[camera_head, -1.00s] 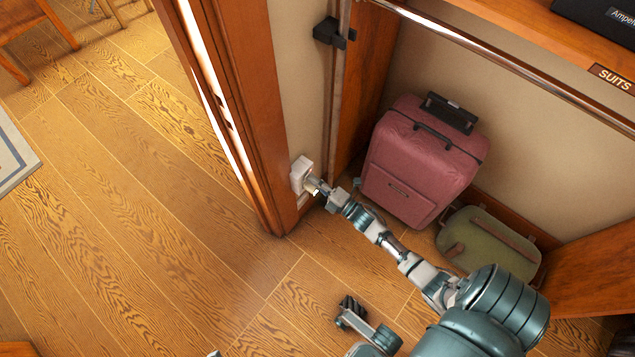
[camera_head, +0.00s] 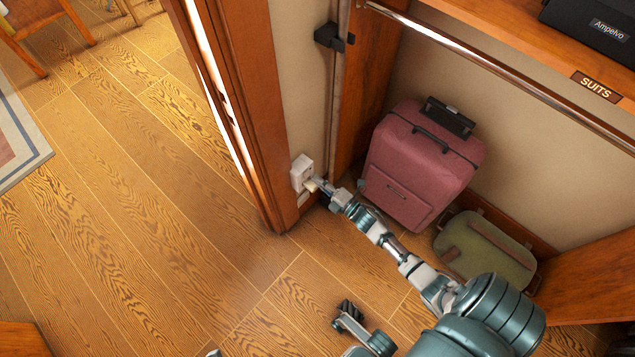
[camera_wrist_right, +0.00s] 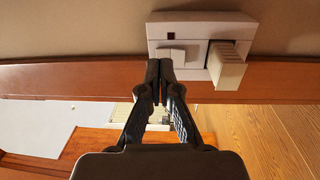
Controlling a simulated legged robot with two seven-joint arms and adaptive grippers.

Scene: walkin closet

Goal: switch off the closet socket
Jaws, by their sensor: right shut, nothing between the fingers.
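The closet socket (camera_head: 301,172) is a white box low on the narrow beige wall beside the wooden door frame. In the right wrist view its plate (camera_wrist_right: 247,35) carries a white rocker switch (camera_wrist_right: 170,55), a small dark red square above it, and a cream plug-like block (camera_wrist_right: 230,68) on the right. My right gripper (camera_head: 314,184) is at the socket. In the wrist view its shut, empty fingertips (camera_wrist_right: 159,66) overlap the rocker's lower left edge. I cannot tell whether they touch it.
A black wall fitting (camera_head: 333,37) and a clothes rail (camera_head: 480,60) are above. The wooden floor on the left (camera_head: 130,210) is clear.

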